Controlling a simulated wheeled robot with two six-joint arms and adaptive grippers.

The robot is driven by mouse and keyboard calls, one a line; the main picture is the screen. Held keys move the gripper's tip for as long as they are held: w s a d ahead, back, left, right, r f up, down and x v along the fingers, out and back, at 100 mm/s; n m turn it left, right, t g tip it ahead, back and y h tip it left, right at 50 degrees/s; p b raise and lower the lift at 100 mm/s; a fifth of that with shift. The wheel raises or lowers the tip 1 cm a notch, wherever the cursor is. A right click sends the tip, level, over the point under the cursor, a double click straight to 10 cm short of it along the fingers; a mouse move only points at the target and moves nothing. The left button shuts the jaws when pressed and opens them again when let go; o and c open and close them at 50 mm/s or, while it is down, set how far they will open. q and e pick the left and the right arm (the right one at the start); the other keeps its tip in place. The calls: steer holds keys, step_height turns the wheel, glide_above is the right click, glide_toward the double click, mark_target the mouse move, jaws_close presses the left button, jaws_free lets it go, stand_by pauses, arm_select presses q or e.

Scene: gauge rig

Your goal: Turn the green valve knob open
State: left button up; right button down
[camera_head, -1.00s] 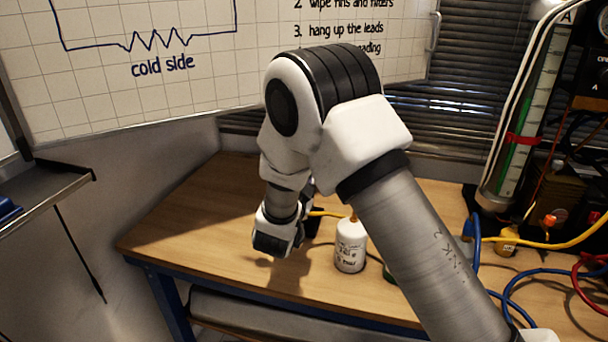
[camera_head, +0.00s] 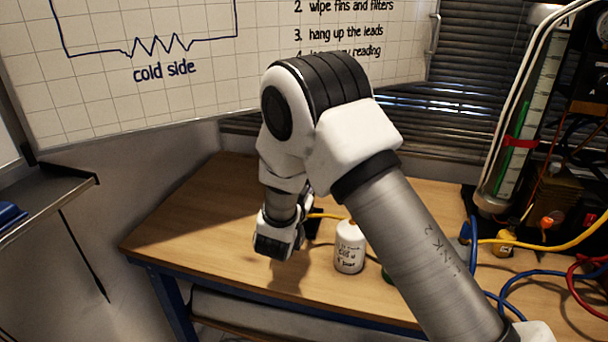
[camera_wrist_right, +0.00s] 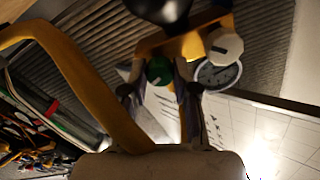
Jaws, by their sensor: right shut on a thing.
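In the right wrist view the green valve knob (camera_wrist_right: 158,71) sits between the fingertips of my right gripper (camera_wrist_right: 160,82). The fingers are shut on it from both sides and hide its edges. A pale pointer mark shows on its face. In the head view my right arm reaches over the bench and bends down. Its wrist hides most of the right gripper, and I cannot make out the green knob between its fingers there. My left gripper is in neither current view.
In the wrist view a white knob (camera_wrist_right: 224,45) and a round gauge (camera_wrist_right: 218,75) sit close right of the green knob. In the head view a white bottle (camera_head: 349,248) stands on the bench (camera_head: 200,225); hoses crowd the right.

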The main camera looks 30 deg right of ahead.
steer(key=shift+n+p, duration=3.3)
steer(key=shift+n, duration=3.3)
steer(key=c, duration=1.2)
jaws_free()
steer(key=o, duration=0.3)
steer(key=shift+w+d+f, duration=0.1)
steer(key=shift+d, duration=0.05)
